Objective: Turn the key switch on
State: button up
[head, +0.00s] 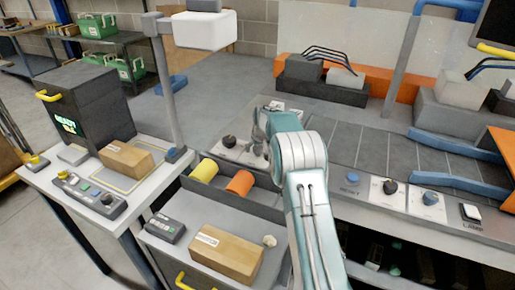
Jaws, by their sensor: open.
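My gripper (257,130) is small in the head view, at the end of my pale teal arm, above the left end of the conveyor's front rail. Its fingers are partly hidden by my wrist, and nothing shows between them. Just left of it, a dark knob-like switch (229,142) sits on a light plate on that rail. Another dark rotary switch (390,187) and a blue-topped one (430,198) sit on light plates farther right. I cannot tell which of these is the key switch, nor whether my gripper touches the nearest one.
A blue RESET button (352,178) and a white LAMP switch (471,212) share the rail. A grey post (168,95) stands left. The conveyor bed (375,150) is largely clear.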

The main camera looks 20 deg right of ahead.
jog(key=shift+d, duration=0.1)
jog(key=c, duration=1.2)
jog(key=shift+o, duration=0.2)
jog(key=shift+m, duration=0.3)
jog(key=m+h, duration=0.1)
jog(key=m, duration=0.1)
jog(key=m+h, duration=0.1)
jog(key=m, duration=0.1)
jog(key=shift+a+f, duration=0.1)
jog(key=shift+a, duration=0.1)
jog(key=m+g+h, duration=0.1)
jog(key=m, duration=0.3)
jog(key=m+g, duration=0.1)
jog(key=m, duration=0.1)
jog(key=m+h, duration=0.1)
jog(key=m, duration=0.1)
jog(key=shift+f+m+g, duration=0.1)
jog(key=shift+m+g, duration=0.2)
jog(key=shift+g, duration=0.1)
jog(key=shift+m+g, duration=0.6)
jog(key=shift+m, duration=1.1)
jog(key=shift+w+a+m, duration=0.1)
jog(key=shift+m, duration=0.6)
